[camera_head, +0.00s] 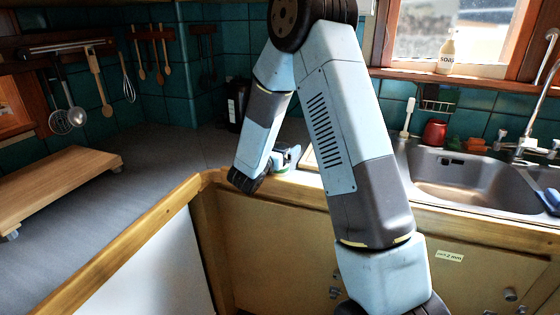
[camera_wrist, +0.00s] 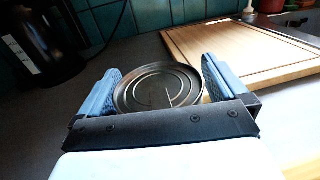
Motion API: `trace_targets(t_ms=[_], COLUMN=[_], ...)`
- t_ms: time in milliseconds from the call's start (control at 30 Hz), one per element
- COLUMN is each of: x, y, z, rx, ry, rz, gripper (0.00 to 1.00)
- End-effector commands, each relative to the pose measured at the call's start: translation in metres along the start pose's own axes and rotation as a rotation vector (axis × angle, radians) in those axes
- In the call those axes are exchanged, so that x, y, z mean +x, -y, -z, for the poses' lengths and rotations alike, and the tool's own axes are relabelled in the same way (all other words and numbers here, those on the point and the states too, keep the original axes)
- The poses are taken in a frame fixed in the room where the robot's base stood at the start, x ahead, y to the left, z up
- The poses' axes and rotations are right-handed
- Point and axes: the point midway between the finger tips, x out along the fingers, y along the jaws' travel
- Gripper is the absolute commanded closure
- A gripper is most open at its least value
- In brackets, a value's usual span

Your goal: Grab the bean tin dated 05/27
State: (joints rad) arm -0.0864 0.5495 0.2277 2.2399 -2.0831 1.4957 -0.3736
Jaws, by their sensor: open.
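A round metal tin (camera_wrist: 158,88) stands on the grey counter in the wrist view, its ringed lid facing up. No date shows on the part that I see. My gripper (camera_wrist: 158,84) is open, with one blue finger on each side of the tin. The right finger is very close to the rim; I cannot tell if it touches. The near part of the tin is hidden behind my gripper's dark bar. In the head view my gripper (camera_head: 286,157) is low over the counter near its front edge, and the tin is mostly hidden there.
A wooden cutting board (camera_wrist: 245,42) lies just beyond and right of the tin. A black appliance (camera_wrist: 35,48) stands at the back left. The sink (camera_head: 470,180) is to the right. Another wooden board (camera_head: 55,185) is at left, with clear counter between.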

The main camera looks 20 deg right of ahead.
Motion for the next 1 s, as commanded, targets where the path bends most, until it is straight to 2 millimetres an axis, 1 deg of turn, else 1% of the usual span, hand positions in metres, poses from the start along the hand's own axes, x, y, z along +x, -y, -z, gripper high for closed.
trace_targets(t_ms=[67,600,700,1000], x=[-0.0002,-0.0007,-0.0007,-0.0007], y=[0.0000,-0.0002,-0.0003,-0.0005], z=[0.0001,0.0003,-0.0002,-0.0033], rx=[0.000,0.000,0.000,0.001], ry=[0.000,0.000,0.000,0.001], rz=[0.000,-0.001,-0.001,-0.001], gripper=[0.02,0.54,0.62,0.62])
